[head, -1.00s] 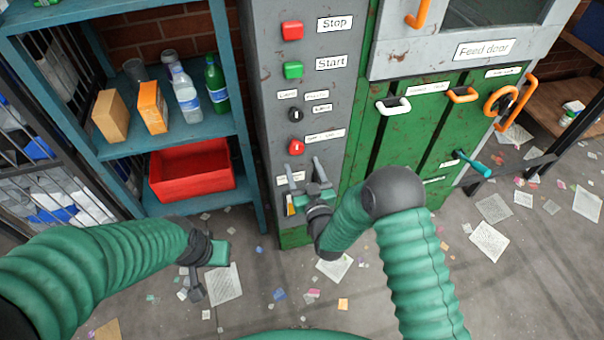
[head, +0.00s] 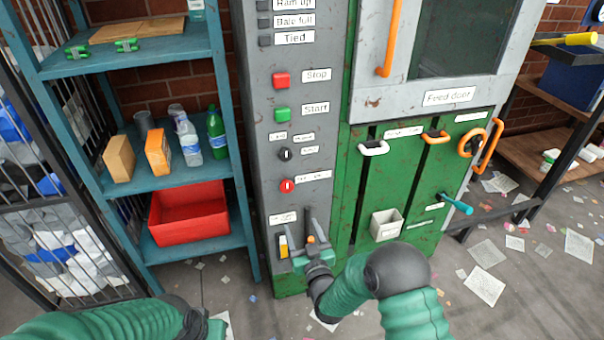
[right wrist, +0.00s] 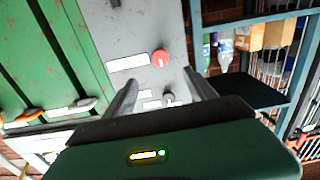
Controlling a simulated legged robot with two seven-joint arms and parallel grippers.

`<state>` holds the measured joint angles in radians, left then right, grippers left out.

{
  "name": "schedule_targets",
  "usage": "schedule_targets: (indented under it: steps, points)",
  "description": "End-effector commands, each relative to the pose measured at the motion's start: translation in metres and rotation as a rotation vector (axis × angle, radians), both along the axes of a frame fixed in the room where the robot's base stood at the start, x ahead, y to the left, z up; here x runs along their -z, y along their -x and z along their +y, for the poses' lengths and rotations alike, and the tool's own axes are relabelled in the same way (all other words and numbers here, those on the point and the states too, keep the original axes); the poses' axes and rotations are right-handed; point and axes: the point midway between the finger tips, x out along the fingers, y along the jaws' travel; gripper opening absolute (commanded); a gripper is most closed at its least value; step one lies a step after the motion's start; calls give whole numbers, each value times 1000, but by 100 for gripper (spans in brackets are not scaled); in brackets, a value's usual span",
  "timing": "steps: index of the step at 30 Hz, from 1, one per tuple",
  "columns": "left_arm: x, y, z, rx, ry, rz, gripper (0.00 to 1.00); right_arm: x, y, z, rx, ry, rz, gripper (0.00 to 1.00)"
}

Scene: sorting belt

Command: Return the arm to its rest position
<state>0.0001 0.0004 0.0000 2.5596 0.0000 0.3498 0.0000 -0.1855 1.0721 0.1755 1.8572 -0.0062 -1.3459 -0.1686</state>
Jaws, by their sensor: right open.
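My right gripper (head: 308,232) is in front of the lower part of the grey control panel (head: 290,135) in the head view. Its two fingers stand apart with nothing between them. In the right wrist view my right gripper (right wrist: 160,90) also shows open and empty, facing the panel with the red knob (right wrist: 160,58). My right arm bends at a black elbow. My left arm comes in at the lower left of the head view; its gripper is mostly cut off by the bottom edge, so its fingers are hidden.
A blue shelf (head: 200,178) at left holds boxes, bottles and a red bin (head: 190,213). The green machine front (head: 400,190) carries white and orange handles, a teal lever (head: 457,204) and a small light box (head: 386,225). Paper scraps litter the floor at right.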

Motion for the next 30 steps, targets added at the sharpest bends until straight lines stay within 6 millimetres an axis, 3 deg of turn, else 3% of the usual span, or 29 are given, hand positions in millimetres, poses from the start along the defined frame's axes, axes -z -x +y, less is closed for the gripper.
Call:
schedule_targets:
  steps: [5, 8, 11, 15, 21, 25, 27, 30]
  points:
    - [0, 0, 0, 0, 0, 0, 0, -6, 1, -13, -2, 35, 99, 65]
    - [0, 0, 0, 0, 0, 0, 0, -10, 16, -42, 10, 97, 293, 65]
    - [0, 0, 0, 0, 0, 0, 0, -10, 61, -87, 52, 156, 545, 65]
    - [0, 0, 0, 0, 0, 0, 0, -7, 147, -142, 129, 191, 865, 65]
    - [0, 0, 0, 0, 0, 0, 0, -9, 253, -184, 211, 186, 1171, 65]
    - [0, 0, 0, 0, 0, 0, 0, -12, 317, -198, 252, 166, 1331, 65]
    - [-40, 1, 0, 0, 0, 2, 0, -51, 314, -197, 249, 169, 1331, 65]
    - [-73, 0, 0, 0, 0, -1, 0, -82, 314, -197, 248, 170, 1330, 65]
